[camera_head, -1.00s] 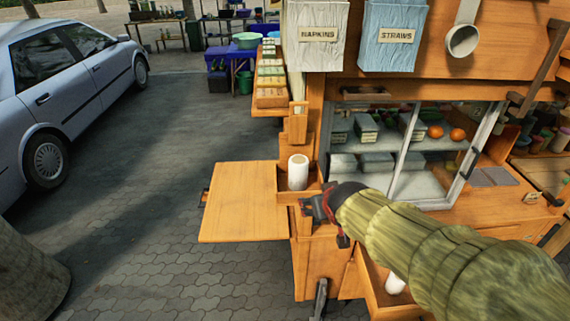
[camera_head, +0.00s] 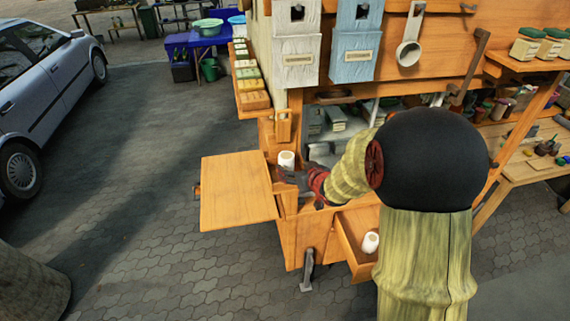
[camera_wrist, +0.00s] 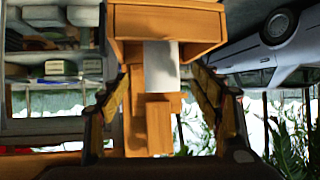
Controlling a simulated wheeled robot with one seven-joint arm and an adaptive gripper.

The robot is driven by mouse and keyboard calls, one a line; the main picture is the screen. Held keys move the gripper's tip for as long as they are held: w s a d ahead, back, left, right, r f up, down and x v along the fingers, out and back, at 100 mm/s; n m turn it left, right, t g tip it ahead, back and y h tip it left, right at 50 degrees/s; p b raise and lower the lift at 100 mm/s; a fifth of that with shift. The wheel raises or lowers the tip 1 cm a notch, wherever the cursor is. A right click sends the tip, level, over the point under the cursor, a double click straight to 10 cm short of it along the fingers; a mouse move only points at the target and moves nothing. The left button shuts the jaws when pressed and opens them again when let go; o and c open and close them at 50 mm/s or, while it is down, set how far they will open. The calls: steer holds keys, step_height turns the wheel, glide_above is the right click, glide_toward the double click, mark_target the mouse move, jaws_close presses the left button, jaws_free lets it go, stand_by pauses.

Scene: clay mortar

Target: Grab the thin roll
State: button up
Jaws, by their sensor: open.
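A white roll (camera_head: 287,160) stands upright in a small wooden box (camera_head: 270,142) at the cart's corner. A second white roll (camera_head: 370,242) is in an open lower drawer (camera_head: 350,248). I cannot tell for sure which is the thin one. My gripper (camera_head: 288,176) is at the near side of the upright roll, overlapping its lower part in the head view. In the wrist view, which looks upside down, my gripper (camera_wrist: 161,76) is open and the white roll (camera_wrist: 161,68) shows between its two fingers. Whether they touch it is unclear.
A wooden side shelf (camera_head: 238,190) sticks out left of the box. A white napkin holder (camera_head: 297,50) and a blue straw holder (camera_head: 357,45) hang above. A hanging ladle (camera_head: 408,52) is to their right. Open pavement lies left, with a parked car (camera_head: 50,75).

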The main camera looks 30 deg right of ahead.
mark_target(286, 164)
steer(key=x, duration=0.7)
steer(key=shift+w+a, duration=0.1)
steer(key=shift+w, duration=0.1)
steer(key=shift+r, duration=0.1)
steer(key=shift+c, duration=0.2)
steer(key=c, duration=1.1)
